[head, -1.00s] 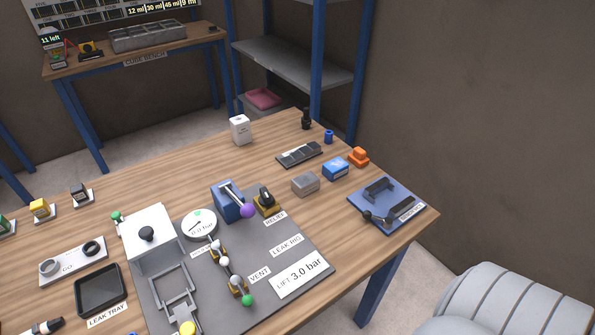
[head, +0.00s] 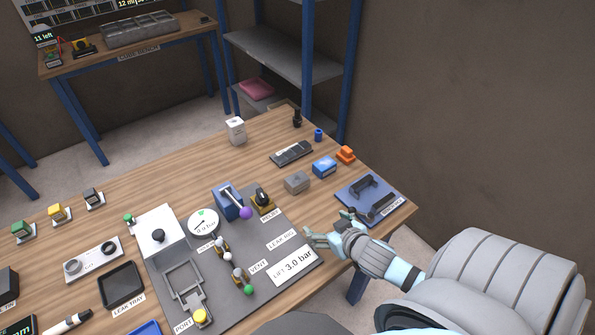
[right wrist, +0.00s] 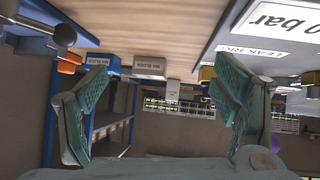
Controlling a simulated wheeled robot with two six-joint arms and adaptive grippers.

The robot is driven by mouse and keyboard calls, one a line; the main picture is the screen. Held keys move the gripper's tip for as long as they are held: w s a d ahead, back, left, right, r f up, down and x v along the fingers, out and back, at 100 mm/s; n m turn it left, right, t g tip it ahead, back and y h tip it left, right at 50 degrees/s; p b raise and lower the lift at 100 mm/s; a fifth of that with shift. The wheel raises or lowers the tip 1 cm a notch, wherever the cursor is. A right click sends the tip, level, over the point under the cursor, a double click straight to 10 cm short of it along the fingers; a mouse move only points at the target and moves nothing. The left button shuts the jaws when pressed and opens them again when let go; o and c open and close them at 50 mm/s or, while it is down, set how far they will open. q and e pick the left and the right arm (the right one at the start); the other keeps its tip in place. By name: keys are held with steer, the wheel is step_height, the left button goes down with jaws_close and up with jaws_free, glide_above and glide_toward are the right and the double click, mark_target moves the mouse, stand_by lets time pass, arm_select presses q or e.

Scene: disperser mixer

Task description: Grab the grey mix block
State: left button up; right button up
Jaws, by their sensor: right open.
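The grey mix block (head: 297,182) is a small grey box on the wooden bench, left of a blue block (head: 324,167) in the head view. In the right wrist view, where the bench is at the top, the grey mix block (right wrist: 150,67) shows its labelled side between the finger tips. My right gripper (head: 322,237) is open and empty at the bench's front right edge, nearer to me than the block and apart from it. Its two teal fingers spread wide in the right wrist view (right wrist: 160,85). My left gripper is not in view.
A blue stand (head: 370,198) with dark brackets lies right of the block. An orange piece (head: 346,154) sits behind the blue block. The leak rig plate (head: 262,272), with its levers and gauge, fills the bench to the left.

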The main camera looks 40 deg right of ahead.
steer(key=w+d+t, duration=0.1)
steer(key=w+d+r+t+y, duration=0.1)
steer(key=w+d, duration=0.1)
steer(key=w+d+r+y, duration=0.1)
steer(key=d, duration=0.1)
steer(key=shift+w+r+n+t, duration=0.2)
steer(key=shift+w+n+t, duration=0.15)
steer(key=shift+n+t, duration=0.05)
steer(key=b, duration=0.9)
glide_toward(297, 178)
steer(key=b+x, duration=0.1)
steer(key=x, duration=0.1)
steer(key=b+x, duration=0.2)
steer(key=x, duration=0.1)
steer(key=b+x, duration=0.1)
steer(key=x, duration=0.1)
steer(key=shift+f+b, duration=0.35)
steer(key=shift+w, duration=0.3)
steer(key=shift+c, duration=0.2)
steer(key=shift+r, duration=0.1)
steer(key=c, duration=1.5)
steer(key=shift+r, duration=0.1)
steer(key=shift+c, duration=0.2)
